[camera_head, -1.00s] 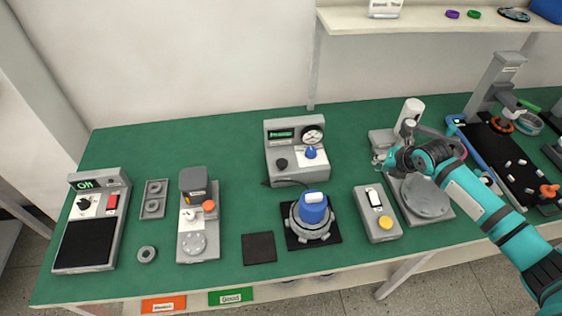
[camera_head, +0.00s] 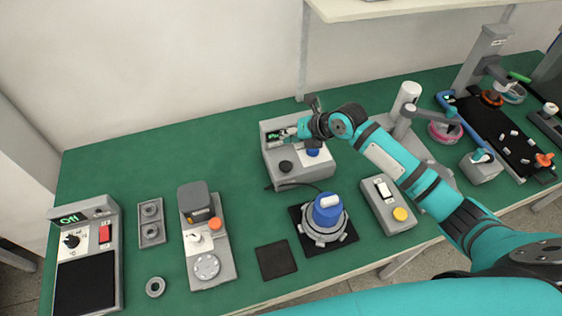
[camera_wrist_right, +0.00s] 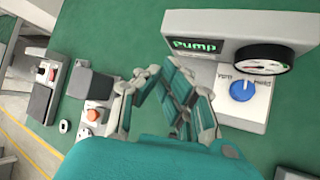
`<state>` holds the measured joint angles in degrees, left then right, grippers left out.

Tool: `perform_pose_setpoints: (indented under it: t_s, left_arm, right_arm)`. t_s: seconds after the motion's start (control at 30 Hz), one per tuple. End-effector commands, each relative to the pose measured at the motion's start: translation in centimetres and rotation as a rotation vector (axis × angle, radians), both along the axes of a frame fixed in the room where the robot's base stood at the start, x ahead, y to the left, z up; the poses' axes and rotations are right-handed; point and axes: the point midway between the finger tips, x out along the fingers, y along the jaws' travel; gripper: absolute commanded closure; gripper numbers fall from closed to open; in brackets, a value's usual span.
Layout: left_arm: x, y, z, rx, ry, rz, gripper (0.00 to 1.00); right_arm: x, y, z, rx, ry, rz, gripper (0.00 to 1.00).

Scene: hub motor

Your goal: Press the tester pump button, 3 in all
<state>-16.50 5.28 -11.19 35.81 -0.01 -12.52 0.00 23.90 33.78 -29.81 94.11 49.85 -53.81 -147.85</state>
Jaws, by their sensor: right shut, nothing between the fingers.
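The black button is not visible there. My right gripper (camera_head: 288,132) is shut and empty, over the tester's upper part in front of its display. In the wrist view its fingertips (camera_wrist_right: 163,76) lie left of the knob. My left gripper is not in view.
A blue capped motor (camera_head: 327,212) on a black mat and a grey box with a yellow button (camera_head: 400,214) stand in front of the tester. A black pad (camera_head: 276,259) lies nearby. A shelf (camera_head: 400,8) overhangs the back right.

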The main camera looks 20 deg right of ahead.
Motion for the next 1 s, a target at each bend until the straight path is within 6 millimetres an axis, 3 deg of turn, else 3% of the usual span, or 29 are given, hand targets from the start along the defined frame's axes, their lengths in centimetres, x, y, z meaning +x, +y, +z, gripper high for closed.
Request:
perform_pose_setpoints:
  t_s: [0.1,0.23,0.37,0.63,1.0]
  left_arm:
    - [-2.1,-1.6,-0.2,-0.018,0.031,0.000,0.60]
    - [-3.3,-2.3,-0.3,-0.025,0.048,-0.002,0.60]
    - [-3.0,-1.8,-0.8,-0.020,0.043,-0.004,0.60]
    - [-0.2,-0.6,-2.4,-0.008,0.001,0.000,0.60]
    - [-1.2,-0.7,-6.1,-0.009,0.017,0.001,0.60]
  right_arm:
    - [0.0,0.0,0.0,0.000,0.000,0.000,1.00]
    - [0.0,0.0,-0.2,0.001,0.000,-0.001,1.00]
    - [0.0,0.0,-0.9,0.001,0.001,-0.001,1.00]
    - [0.0,0.0,-4.1,0.002,0.002,-0.003,1.00]
    - [0.0,-0.1,-8.7,-0.002,0.000,0.000,1.00]
